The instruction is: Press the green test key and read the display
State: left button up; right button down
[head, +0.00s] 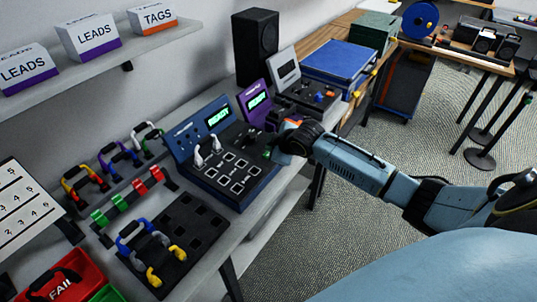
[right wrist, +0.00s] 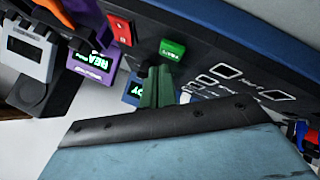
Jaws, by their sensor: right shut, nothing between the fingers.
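The dark blue tester (head: 240,190) stands on the bench, its raised display (head: 218,118) reading READY in green. In the right wrist view, the green key (right wrist: 173,50) with a white label sits on the tester's dark panel, near a red key (right wrist: 120,28). My right gripper (right wrist: 160,72) is shut and empty; its dark green fingers point toward the panel just beside the green key. I cannot tell whether they touch it. In the head view the right gripper (head: 268,153) is over the tester's right end and the key cannot be made out. My left gripper is out of view.
A purple unit (head: 258,100) also reading READY and a grey-screened unit (head: 285,68) stand behind the tester. A black socket board (head: 190,225), coloured cables and a red FAIL bin (head: 75,275) are nearer.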

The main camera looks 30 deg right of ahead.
jog(key=shift+f, duration=0.1)
dwell(0.3)
jog(key=shift+f, duration=0.35)
jog(key=shift+f, duration=0.4)
dwell(0.8)
jog(key=shift+r+p, duration=0.8)
jog(key=shift+p, duration=0.1)
jog(key=shift+r, duration=0.1)
notch_tip(320, 180, up, 5)
jog(key=p, duration=0.5)
